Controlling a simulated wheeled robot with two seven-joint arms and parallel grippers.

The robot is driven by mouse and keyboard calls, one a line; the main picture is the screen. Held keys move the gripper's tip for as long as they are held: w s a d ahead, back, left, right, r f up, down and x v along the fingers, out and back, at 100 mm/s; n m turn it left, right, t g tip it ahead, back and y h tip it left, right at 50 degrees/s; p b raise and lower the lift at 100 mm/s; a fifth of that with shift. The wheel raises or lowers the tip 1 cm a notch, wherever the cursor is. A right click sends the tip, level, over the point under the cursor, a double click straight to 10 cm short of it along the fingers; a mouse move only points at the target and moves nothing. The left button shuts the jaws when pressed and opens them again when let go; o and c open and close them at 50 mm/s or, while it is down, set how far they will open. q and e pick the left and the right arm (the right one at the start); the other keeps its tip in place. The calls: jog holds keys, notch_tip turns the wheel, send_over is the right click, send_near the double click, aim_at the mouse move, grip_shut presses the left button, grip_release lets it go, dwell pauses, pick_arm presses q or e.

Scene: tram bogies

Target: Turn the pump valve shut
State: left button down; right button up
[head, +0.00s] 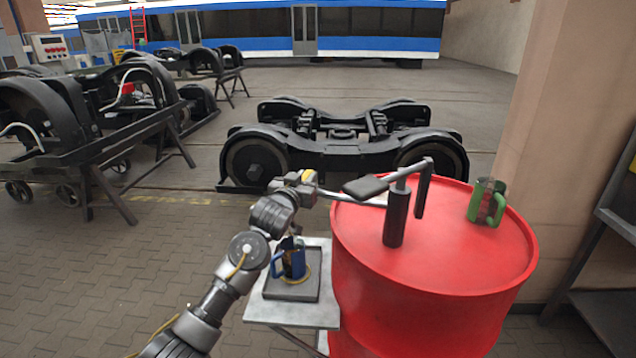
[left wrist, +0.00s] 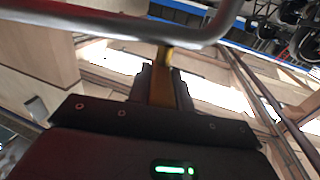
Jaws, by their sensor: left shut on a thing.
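The black hand pump (head: 396,218) stands on top of the red drum (head: 440,262), and its grey spout pipe (head: 345,196) runs out to the left. The pipe also crosses the top of the left wrist view (left wrist: 120,32). The yellow valve lever (left wrist: 164,58) sits at the pipe. My left gripper (head: 308,180) is at the spout's left end, shut on the yellow lever, which shows between its dark fingers in the left wrist view. The valve body is mostly hidden by the gripper. My right gripper is not in view.
A blue jug (head: 292,262) stands in a dark tray (head: 290,291) on a small light stand (head: 330,312), below my left gripper. A green jug (head: 487,202) stands on the drum at the right. The pump's handle (head: 366,188) reaches left above the drum. A bogie (head: 340,152) lies behind.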

pick_arm(q)
jog(key=y, duration=0.1)
jog(key=n+y, duration=0.1)
jog(key=shift+d+f+n+y+b, duration=0.25)
jog(key=shift+f+n+y+b, duration=0.1)
jog(key=shift+n+y, duration=0.05)
jog(key=shift+d+n+y, duration=0.1)
jog(key=shift+n+y, duration=0.4)
jog(key=shift+y, duration=0.2)
jog(key=c, duration=1.7)
grip_release()
jog(key=shift+s, duration=0.1)
jog(key=o, duration=0.5)
jog(key=shift+r+t, duration=0.25)
jog(key=shift+t, duration=0.05)
jog(key=shift+c, duration=0.2)
